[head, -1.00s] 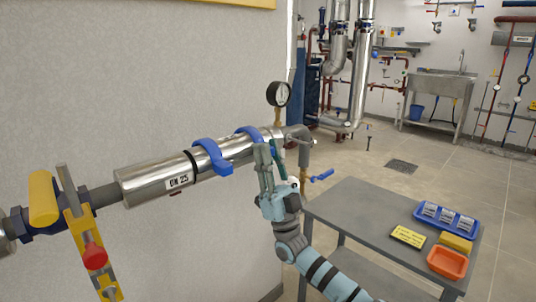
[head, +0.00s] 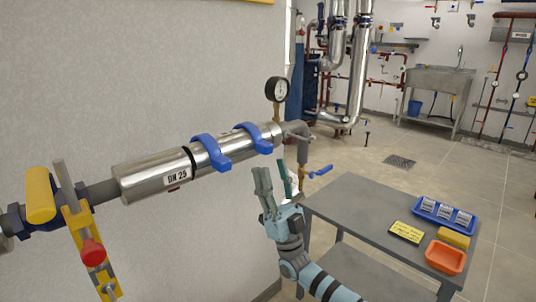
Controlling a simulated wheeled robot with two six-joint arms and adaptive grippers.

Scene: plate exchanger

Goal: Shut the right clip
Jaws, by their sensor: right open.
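Two blue clips sit around the shiny steel cylinder (head: 150,178) on the wall pipe. The right clip (head: 260,136) wraps the cylinder near its right end. The left clip (head: 209,150) wraps it to the left of that. Both look alike, each with its lower end sticking out at the front; I cannot tell for sure whether the right clip is fully shut. My right gripper (head: 274,178) is open and empty, below the right clip and apart from it, fingers pointing up. My left gripper is not in view.
A pressure gauge (head: 276,90) stands above the pipe's right end. A blue-handled valve (head: 320,171) is just right of my right gripper. A grey table (head: 365,210) at the right holds a blue tray (head: 425,215) and an orange bin (head: 446,257). A yellow-handled valve (head: 41,196) is at the left.

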